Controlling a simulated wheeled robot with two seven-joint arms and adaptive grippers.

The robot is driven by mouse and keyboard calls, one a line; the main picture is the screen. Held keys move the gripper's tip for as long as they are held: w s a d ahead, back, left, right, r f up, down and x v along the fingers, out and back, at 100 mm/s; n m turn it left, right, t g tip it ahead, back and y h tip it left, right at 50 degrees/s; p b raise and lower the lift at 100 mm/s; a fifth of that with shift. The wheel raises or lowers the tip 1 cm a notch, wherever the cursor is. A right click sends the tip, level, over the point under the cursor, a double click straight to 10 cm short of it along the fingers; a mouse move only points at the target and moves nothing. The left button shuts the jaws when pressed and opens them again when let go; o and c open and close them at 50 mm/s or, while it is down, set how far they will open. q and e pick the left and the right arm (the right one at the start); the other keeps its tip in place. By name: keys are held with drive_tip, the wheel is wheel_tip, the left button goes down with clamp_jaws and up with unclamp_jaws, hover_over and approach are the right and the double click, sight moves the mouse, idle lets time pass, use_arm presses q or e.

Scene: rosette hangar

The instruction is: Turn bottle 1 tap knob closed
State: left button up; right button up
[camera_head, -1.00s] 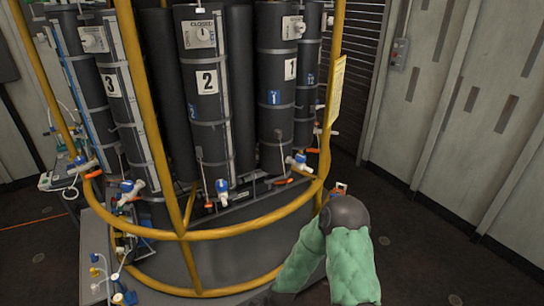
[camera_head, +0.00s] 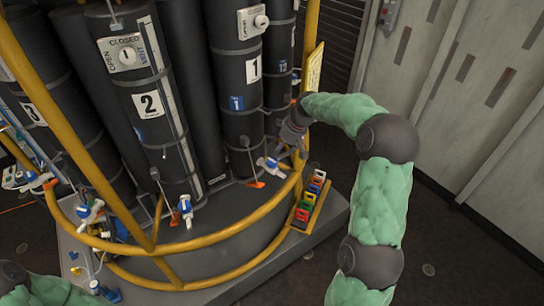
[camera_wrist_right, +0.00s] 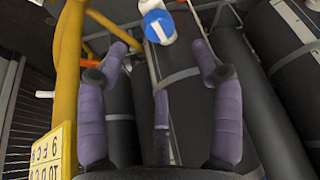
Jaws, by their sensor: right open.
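Bottle 1 (camera_head: 249,95) is a tall black cylinder with a white number 1 label, standing upright in the yellow-railed frame. Its tap (camera_head: 266,163), white with blue, is low at its foot, beside an orange part. My right gripper (camera_head: 291,146) is just right of the tap, partly hidden by its own wrist. In the right wrist view, its purple fingers (camera_wrist_right: 159,50) are spread and empty. The blue round tap knob (camera_wrist_right: 158,27) with a white bar lies just beyond the fingertips, roughly centred between them. I cannot see contact. My left gripper is out of view.
A yellow rail (camera_head: 240,228) curves around the bottles, close to my right gripper. Bottle 2 (camera_head: 155,125) stands left, with its own tap (camera_head: 185,208). Several coloured blocks (camera_head: 309,203) sit on the rim at right. A yellow sign (camera_wrist_right: 48,158) is near the gripper.

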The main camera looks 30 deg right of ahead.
sight(273, 161)
drive_tip(key=x, duration=0.9)
drive_tip(key=shift+f, duration=0.1)
drive_tip(key=c, duration=1.1)
